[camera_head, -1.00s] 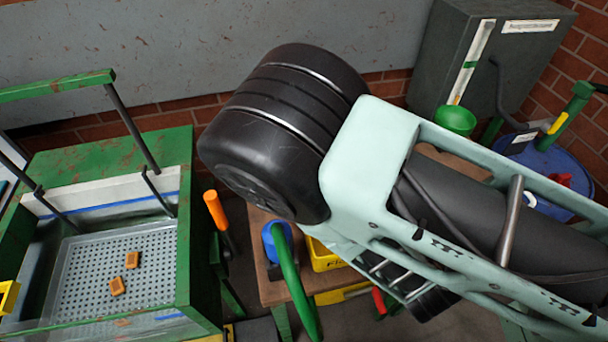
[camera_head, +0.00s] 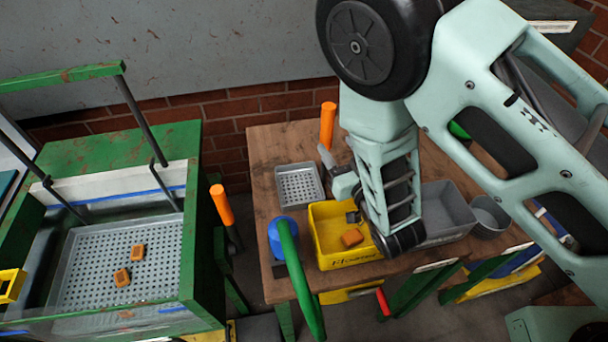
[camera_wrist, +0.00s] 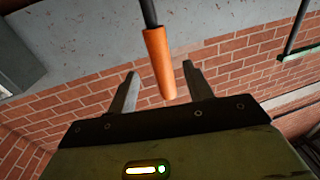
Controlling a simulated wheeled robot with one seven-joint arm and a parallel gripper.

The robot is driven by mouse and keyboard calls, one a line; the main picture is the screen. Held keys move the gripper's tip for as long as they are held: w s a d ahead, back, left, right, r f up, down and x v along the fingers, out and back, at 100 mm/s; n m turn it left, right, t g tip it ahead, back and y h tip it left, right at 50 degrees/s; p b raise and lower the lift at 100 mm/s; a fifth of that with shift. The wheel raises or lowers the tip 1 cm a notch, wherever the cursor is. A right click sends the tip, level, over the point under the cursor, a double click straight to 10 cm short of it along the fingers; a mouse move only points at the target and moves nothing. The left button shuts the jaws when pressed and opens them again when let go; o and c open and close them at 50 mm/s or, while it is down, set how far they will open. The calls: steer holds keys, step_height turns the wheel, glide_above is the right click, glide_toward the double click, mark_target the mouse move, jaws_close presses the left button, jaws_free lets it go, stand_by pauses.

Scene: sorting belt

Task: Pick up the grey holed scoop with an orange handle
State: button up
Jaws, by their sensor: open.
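A grey holed pan (camera_head: 299,186) lies on the wooden table, left of my gripper. An upright orange handle (camera_head: 327,125) shows just behind my gripper; it appears to belong to the pan, but its joint is hidden. My gripper (camera_head: 329,165) is low over the table beside the pan. In the wrist view, an orange handle (camera_wrist: 158,62) on a dark rod appears between the open fingers (camera_wrist: 159,72), with gaps on both sides. I cannot tell how deep it is between them. A second orange handle (camera_head: 221,205) stands by the green machine.
A yellow bin (camera_head: 335,262) with a brown block is under my arm. A grey bin (camera_head: 446,216) and a grey cup (camera_head: 490,214) are to its right. A blue item with a green handle (camera_head: 296,275) is at the table's front left. The green machine (camera_head: 195,240) stands left.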

mark_target(330, 135)
steer(key=shift+w+a, duration=0.3)
steer(key=shift+w, duration=0.2)
steer(key=p+x, duration=0.3)
steer(key=x, duration=0.1)
steer(key=shift+a+r, duration=0.1)
steer(key=shift+r, duration=0.05)
steer(key=shift+w+a, duration=0.2)
steer(key=shift+w, duration=0.3)
jaws_close()
